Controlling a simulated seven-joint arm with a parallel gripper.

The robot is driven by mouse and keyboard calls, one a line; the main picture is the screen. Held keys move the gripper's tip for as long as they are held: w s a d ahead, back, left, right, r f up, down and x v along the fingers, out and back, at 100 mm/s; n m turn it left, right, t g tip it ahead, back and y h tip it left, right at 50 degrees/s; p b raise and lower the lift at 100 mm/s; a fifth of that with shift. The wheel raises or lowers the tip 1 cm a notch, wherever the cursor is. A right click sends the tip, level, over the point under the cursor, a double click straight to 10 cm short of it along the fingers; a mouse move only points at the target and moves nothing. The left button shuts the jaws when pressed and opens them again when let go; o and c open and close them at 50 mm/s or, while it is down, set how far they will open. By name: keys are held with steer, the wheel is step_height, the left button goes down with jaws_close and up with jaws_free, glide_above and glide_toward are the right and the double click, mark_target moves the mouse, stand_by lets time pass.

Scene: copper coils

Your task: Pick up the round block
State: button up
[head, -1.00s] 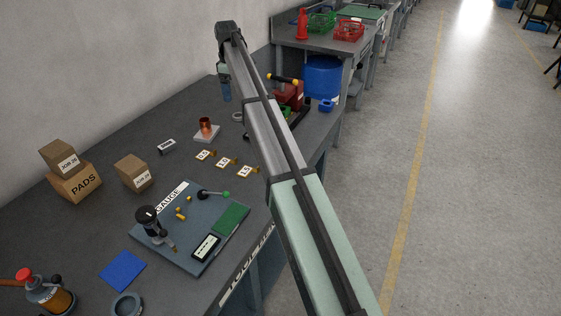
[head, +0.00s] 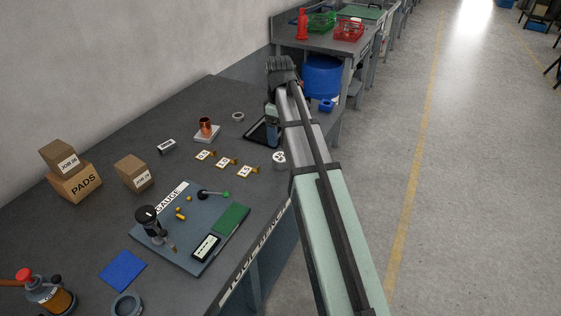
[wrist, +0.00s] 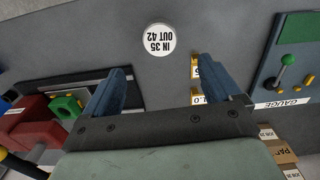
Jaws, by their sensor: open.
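The round block (head: 279,157) is a short pale disc lying flat on the grey bench near its front edge, partly covered by my arm in the head view. In the head view my gripper (head: 272,132) is above the bench, farther back than the block.
Yellow tags (head: 226,162) lie left of the block, and a gauge board (head: 190,230) with small parts is nearer. A copper coil (head: 206,126) stands on a pale base. A red vise (wrist: 32,122) with a green piece (wrist: 66,107) shows at the wrist view's left.

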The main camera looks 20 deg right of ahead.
mark_target(279, 156)
steer(key=shift+f, duration=5.75)
steer(key=c, duration=1.2)
steer(key=shift+r, duration=0.15)
steer(key=shift+c, duration=0.2)
